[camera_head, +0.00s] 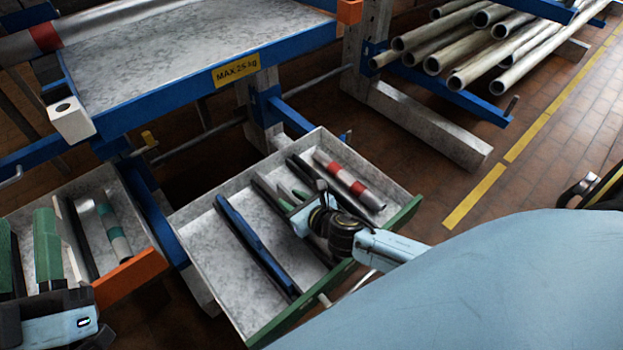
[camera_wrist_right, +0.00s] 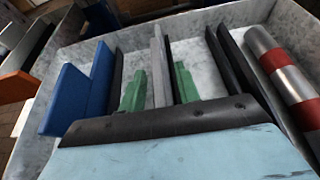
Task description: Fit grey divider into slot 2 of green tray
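The green tray (camera_head: 392,212) is a grey metal drawer with a green front edge. Inside it are black rails in pairs. The grey divider (camera_wrist_right: 158,70) stands upright along a black rail in the middle of the tray, in line with the second rail pair from the left. Its lower edge is hidden. My right gripper (camera_head: 293,197) is over the tray, its green fingers (camera_wrist_right: 160,88) on either side of the divider with gaps showing, so it looks open. My left gripper (camera_head: 26,222) is open and empty at the left, over the orange-fronted tray.
A blue divider (camera_head: 252,240) stands in the left rails. A red-striped tube (camera_head: 348,180) lies at the tray's right. The orange-fronted tray (camera_head: 135,277) holds another tube. A blue-framed shelf (camera_head: 200,80) rises behind; pipes (camera_head: 470,40) lie at back right.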

